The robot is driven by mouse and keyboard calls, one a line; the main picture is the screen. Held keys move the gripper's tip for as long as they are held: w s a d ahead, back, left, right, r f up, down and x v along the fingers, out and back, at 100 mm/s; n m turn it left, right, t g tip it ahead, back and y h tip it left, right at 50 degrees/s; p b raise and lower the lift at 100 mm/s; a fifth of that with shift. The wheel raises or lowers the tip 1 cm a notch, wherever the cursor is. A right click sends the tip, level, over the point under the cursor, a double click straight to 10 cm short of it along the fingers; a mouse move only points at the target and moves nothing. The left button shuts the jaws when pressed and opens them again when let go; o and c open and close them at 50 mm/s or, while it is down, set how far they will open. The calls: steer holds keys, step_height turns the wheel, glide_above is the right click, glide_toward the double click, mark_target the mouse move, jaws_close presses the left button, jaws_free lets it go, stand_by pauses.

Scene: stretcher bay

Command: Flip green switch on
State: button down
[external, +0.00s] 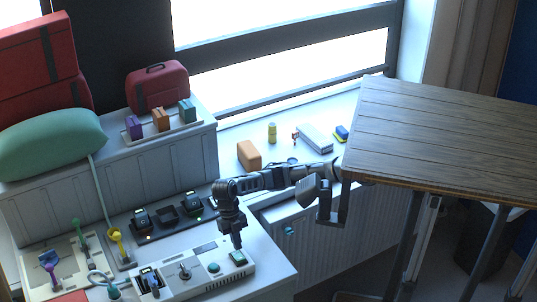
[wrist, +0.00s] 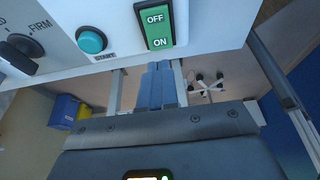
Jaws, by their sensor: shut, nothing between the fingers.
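The green switch (wrist: 155,24) is a rocker on a white panel, marked OFF at one end and ON at the other. It fills the top middle of the wrist view, with the ON end nearest my fingers. In the external view the green switch (external: 238,258) sits at the right end of the white control box (external: 190,283). My gripper (wrist: 158,65) is shut and empty, its blue-grey fingertips just below the ON end in the picture. In the external view my gripper (external: 238,246) points down right at the switch. I cannot tell whether it touches, or which end is pressed.
A teal START button (wrist: 91,40) and a dark FIRM knob (wrist: 18,52) lie left of the switch. Black units (external: 167,215) stand behind the box. A wooden table (external: 450,140) is at the right. Coloured levers (external: 116,238) stand at the left.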

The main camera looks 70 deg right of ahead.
mark_target(240, 259)
steer(key=x, duration=0.4)
steer(key=shift+w+d+f, duration=0.2)
steer(key=shift+w+d, duration=0.05)
steer(key=shift+f, duration=0.1)
steer(key=shift+s+a+f, duration=0.1)
steer(key=shift+f, duration=0.1)
steer(key=shift+w+d+r, duration=0.1)
steer(key=shift+w+d, duration=0.5)
steer(key=shift+r, duration=0.1)
